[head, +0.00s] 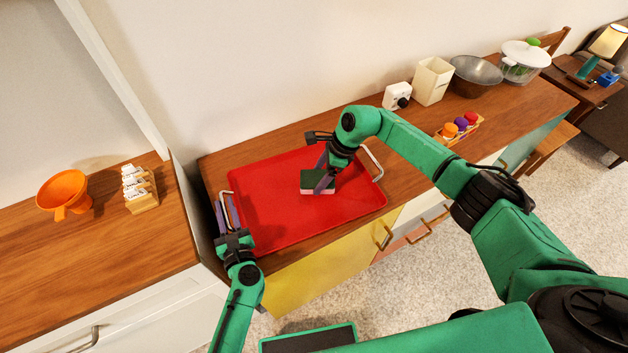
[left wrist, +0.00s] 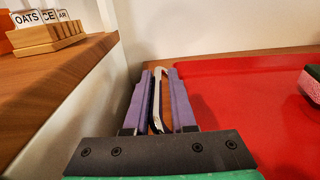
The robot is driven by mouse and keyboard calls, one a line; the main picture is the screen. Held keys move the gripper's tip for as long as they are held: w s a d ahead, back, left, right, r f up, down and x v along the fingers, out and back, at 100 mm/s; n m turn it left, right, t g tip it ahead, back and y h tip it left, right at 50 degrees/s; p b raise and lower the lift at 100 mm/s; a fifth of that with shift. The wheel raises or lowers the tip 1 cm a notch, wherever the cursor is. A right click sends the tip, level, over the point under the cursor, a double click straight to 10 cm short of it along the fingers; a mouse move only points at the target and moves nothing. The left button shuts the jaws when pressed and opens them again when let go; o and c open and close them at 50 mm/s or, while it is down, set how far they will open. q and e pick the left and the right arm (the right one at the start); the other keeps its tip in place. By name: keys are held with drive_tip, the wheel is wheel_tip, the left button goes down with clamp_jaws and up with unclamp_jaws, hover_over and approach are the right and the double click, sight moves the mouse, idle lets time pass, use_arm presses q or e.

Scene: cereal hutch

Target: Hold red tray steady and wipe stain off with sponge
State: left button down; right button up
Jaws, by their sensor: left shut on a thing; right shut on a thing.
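The red tray (head: 272,219) lies flat on the wooden hutch top, with a metal handle at each end. My left gripper (head: 230,212) is shut on the tray's left handle (left wrist: 158,95); its purple fingers sit on both sides of the handle in the left wrist view (left wrist: 160,100). My right gripper (head: 326,172) is shut on the sponge (head: 318,191), which has a dark green top and a pinkish lower part. The sponge is on or just above the middle of the tray. It also shows at the right edge of the left wrist view (left wrist: 313,85). No stain shows; the sponge and gripper hide part of the tray.
An orange funnel (head: 63,193) and a wooden holder with labels (head: 140,190) stand on the left counter, across a gap. Behind and right of the tray are a white box (head: 397,96), a cream canister (head: 433,82), a metal bowl (head: 476,76) and a small rack (head: 458,129).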

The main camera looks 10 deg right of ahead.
sight(312, 188)
use_arm(q)
drive_tip(key=shift+s+f, duration=0.1)
drive_tip(key=shift+f, duration=0.25)
use_arm(e)
drive_tip(key=shift+r, duration=3.3)
